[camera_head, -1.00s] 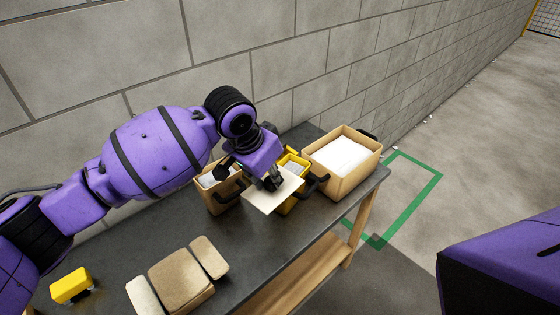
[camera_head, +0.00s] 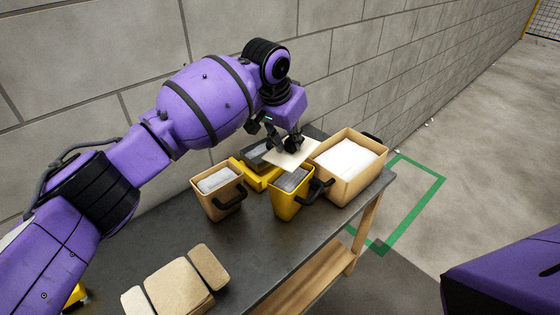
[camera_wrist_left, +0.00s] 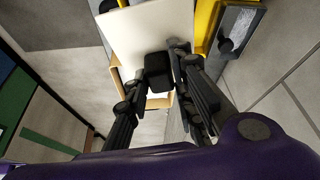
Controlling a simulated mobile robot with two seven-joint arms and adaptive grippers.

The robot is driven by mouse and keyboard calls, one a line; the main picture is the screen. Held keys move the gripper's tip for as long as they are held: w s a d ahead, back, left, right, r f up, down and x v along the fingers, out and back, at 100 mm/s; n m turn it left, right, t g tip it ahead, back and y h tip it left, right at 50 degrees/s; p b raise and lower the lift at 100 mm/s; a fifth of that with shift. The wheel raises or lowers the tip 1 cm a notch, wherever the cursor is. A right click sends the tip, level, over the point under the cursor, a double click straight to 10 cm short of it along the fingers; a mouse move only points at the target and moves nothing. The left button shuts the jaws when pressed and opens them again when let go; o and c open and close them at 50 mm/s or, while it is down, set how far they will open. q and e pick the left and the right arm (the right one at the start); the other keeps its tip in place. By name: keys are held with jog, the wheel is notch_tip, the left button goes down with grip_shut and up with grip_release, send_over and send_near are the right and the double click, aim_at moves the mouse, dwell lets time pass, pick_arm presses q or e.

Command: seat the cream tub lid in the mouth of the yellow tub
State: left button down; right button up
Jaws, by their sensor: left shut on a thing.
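My left gripper (camera_head: 283,143) is shut on the black knob (camera_wrist_left: 158,72) of the cream tub lid (camera_head: 292,156). The lid is a flat square plate, and it fills the upper middle of the left wrist view (camera_wrist_left: 140,28). It is held above the table, beyond the yellow tub in the head view and clear of its mouth. The yellow tub (camera_head: 287,209) stands upright with a grey filling and a black handle on its right side. Its far rim is close to the lid's near edge in the picture. My right gripper is out of view.
A tan tub (camera_head: 225,205) stands left of the yellow tub, and a larger tan box (camera_head: 348,183) with white contents stands right. A yellow holder with a grey block (camera_head: 250,174) sits behind. Tan pads (camera_head: 179,288) lie at the front of the dark table (camera_head: 250,250).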

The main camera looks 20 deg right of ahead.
aim_at(289, 152)
pick_arm(q)
jog(key=shift+f, duration=0.15)
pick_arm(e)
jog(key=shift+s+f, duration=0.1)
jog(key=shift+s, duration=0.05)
pick_arm(q)
jog(key=shift+f, duration=2.7)
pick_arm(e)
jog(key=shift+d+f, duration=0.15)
pick_arm(q)
jog(key=shift+r, duration=0.1)
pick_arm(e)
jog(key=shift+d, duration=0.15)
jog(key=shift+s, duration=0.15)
